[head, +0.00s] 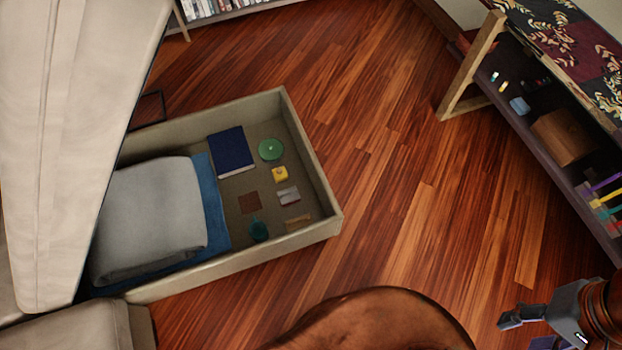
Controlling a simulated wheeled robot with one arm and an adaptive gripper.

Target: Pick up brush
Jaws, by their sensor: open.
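I cannot tell for certain which thing is the brush. A small tan-brown oblong item (298,222) lies in the near right corner of the open beige drawer (325,222) and may be it; it is too small to make out bristles. My gripper (527,330) is at the bottom right, open, with nothing seen between its fingers. It is over the floor, well to the right of the drawer and apart from everything in it.
The drawer also holds a blue book (231,152), a green disc (270,149), a teal item (258,230), a yellow item (280,174) and a folded grey cloth (150,215). A brown rounded surface (375,325) is at the bottom. A shelf (545,140) stands right; wooden floor between is clear.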

